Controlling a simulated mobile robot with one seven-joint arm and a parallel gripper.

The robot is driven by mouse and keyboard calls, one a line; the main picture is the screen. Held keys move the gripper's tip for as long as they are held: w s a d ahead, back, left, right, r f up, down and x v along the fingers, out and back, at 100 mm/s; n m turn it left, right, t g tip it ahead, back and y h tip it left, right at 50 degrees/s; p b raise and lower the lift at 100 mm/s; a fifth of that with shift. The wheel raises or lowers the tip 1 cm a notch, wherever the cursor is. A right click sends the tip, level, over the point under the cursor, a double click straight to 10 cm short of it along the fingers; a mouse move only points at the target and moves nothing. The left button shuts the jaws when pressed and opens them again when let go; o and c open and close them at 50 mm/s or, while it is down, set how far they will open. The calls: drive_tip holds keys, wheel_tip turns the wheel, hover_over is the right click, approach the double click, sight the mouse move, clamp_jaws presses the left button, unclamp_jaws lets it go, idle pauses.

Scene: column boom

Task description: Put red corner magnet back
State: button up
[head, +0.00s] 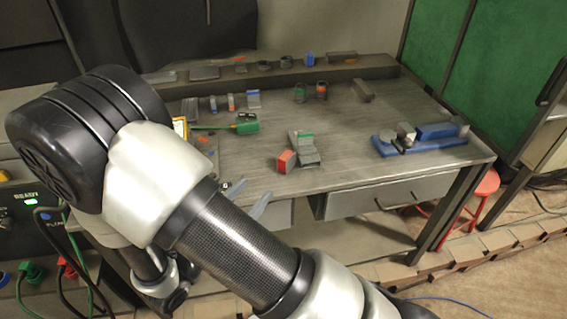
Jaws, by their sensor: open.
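A red block (285,161), which looks like the red corner magnet, sits on the grey workbench (345,175) near its front edge. It is close beside a grey stepped piece with a green strip (304,148); I cannot tell if they touch. My gripper (247,196) shows only as two pale fingertips at the bench's front edge, left of and nearer than the red block. The fingers are apart with nothing seen between them. My arm hides the rest of the gripper and the bench's front left.
A blue vise-like device (420,138) stands at the bench's right. A green boxy tool (247,123) and small clamps lie at the left. A red stool (478,193) is at the right. The bench's middle is mostly clear.

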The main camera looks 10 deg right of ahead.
sight(281, 160)
drive_tip(key=x, duration=1)
drive_tip(key=shift+w+d+b, duration=0.15)
drive_tip(key=shift+d+b, duration=0.1)
drive_tip(key=shift+b, duration=0.1)
drive_tip(key=shift+w+x, duration=0.2)
drive_tip(key=shift+x, duration=2.5)
drive_tip(key=shift+a, duration=0.25)
clamp_jaws()
